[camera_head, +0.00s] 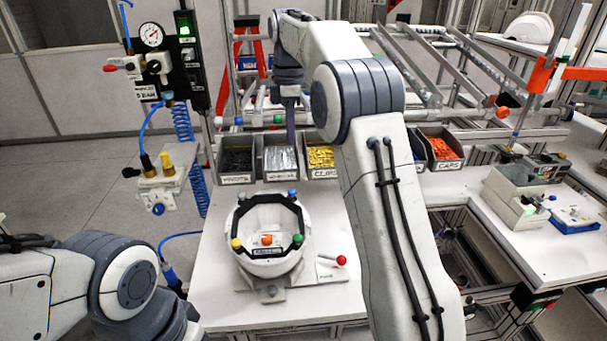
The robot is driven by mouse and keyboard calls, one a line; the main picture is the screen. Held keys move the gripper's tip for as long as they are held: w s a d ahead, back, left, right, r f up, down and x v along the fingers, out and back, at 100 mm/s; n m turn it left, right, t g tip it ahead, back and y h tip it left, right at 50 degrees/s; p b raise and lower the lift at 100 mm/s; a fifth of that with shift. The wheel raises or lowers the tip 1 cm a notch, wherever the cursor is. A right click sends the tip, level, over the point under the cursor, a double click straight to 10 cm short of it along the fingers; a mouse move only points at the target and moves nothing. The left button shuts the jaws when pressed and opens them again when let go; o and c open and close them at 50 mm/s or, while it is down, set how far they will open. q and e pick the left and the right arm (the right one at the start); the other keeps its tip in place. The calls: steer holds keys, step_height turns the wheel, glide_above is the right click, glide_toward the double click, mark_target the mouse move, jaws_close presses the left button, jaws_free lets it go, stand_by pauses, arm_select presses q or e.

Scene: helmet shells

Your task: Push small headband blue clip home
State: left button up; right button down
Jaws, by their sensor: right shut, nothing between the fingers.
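A white helmet shell (270,262) sits open side up in a fixture (270,289) on the white bench. A black headband (264,203) runs around its inside. I cannot tell how deep either blue clip sits. My right gripper (291,138) points down behind the helmet, over the bins, shut and empty. My left arm shows at lower left; its gripper is not visible.
Bins of dark parts (237,163), silver parts (279,160), yellow clips (321,158) and orange caps (444,150) line the bench's back. My right arm covers another bin partly. A red-knobbed lever (341,260) stands right of the fixture. Bench left of the helmet is clear.

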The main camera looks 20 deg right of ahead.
arm_select(q)
steer(key=o, duration=0.7)
steer(key=shift+d, duration=0.1)
arm_select(e)
steer(key=p, duration=0.3)
glide_toward(292, 191)
step_height(292, 191, down, 7)
steer(key=shift+r, duration=0.1)
arm_select(q)
step_height(292, 191, up, 2)
steer(key=shift+r+b, duration=0.2)
steer(key=shift+b, duration=0.1)
